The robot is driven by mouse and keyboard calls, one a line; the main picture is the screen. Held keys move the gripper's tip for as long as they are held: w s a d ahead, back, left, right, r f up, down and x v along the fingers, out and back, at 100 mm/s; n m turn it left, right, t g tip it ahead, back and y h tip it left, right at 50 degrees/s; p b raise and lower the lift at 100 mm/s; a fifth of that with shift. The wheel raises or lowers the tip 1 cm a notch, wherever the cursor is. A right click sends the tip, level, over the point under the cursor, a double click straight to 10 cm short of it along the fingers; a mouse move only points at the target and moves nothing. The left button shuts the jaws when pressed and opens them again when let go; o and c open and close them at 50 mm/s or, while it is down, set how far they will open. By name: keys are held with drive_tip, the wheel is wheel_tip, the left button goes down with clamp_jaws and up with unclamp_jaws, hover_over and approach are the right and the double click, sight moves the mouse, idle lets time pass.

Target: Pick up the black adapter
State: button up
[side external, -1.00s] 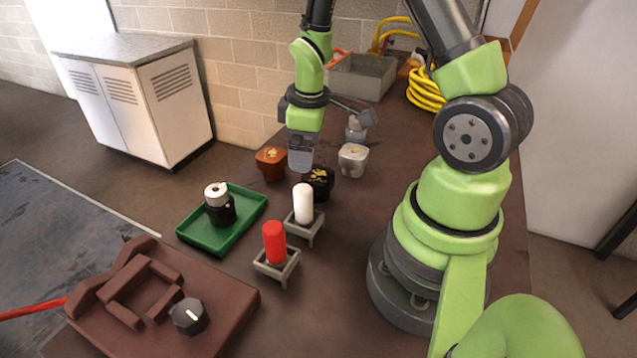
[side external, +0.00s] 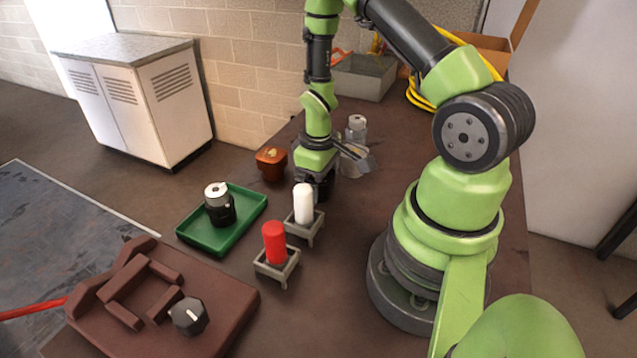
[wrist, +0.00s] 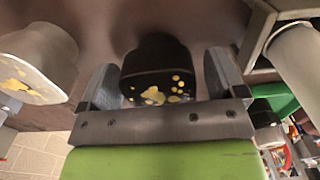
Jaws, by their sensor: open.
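The black adapter (wrist: 158,70) has yellow patches on its face. In the wrist view it sits between the two fingers of my gripper (wrist: 160,85), one finger on each side. My gripper is open, and I cannot tell whether either finger touches the adapter. In the side view my gripper (side external: 316,182) is low over the table at the adapter's place, behind the white cylinder, and mostly hides the adapter.
A copper-brown adapter (side external: 271,163) stands to the left and a silver adapter (side external: 356,161) to the right. A white cylinder (side external: 303,203) and a red cylinder (side external: 274,242) stand in holders in front. A green tray (side external: 250,204) holds a black-and-silver part.

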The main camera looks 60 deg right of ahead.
drive_tip(key=shift+f, duration=0.4)
drive_tip(key=c, duration=1.3)
drive_tip(key=shift+r, duration=0.1)
drive_tip(key=r, duration=0.9)
drive_tip(key=shift+w+a+r, duration=0.15)
drive_tip(key=shift+w+r, duration=0.05)
drive_tip(key=shift+r, duration=0.1)
drive_tip(key=w+a+r, duration=0.3)
drive_tip(key=a+r, duration=0.4)
drive_tip(key=a, duration=0.4)
drive_tip(key=shift+w+a+r, duration=0.15)
drive_tip(key=shift+w+r, duration=0.05)
drive_tip(key=shift+r, duration=0.2)
